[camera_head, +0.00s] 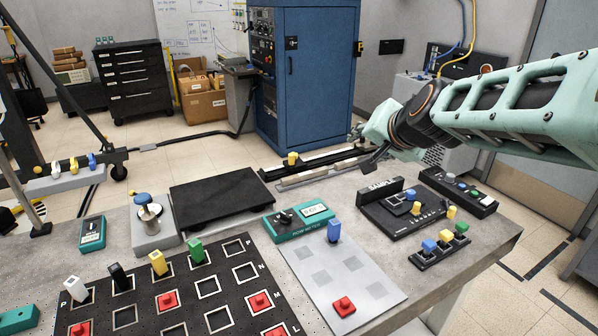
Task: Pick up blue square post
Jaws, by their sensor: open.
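A blue post (334,230) with a squared body stands upright at the back of a light grey plate (348,262), just right of the teal power meter (299,221). A red square piece (344,306) sits near the front of the same plate. Other blue pieces show: one (429,246) in a small black rack and one (411,195) on a black device. My gripper (364,147) is open and empty, beyond the table's back edge, up and right of the blue post and well apart from it.
A black board (230,291) with white squares holds white, black, yellow and green posts and several red pieces. A dark flat platform (221,203) stands behind it. A black rail with a yellow piece (292,158) lies at the back. Bare table shows right of the grey plate.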

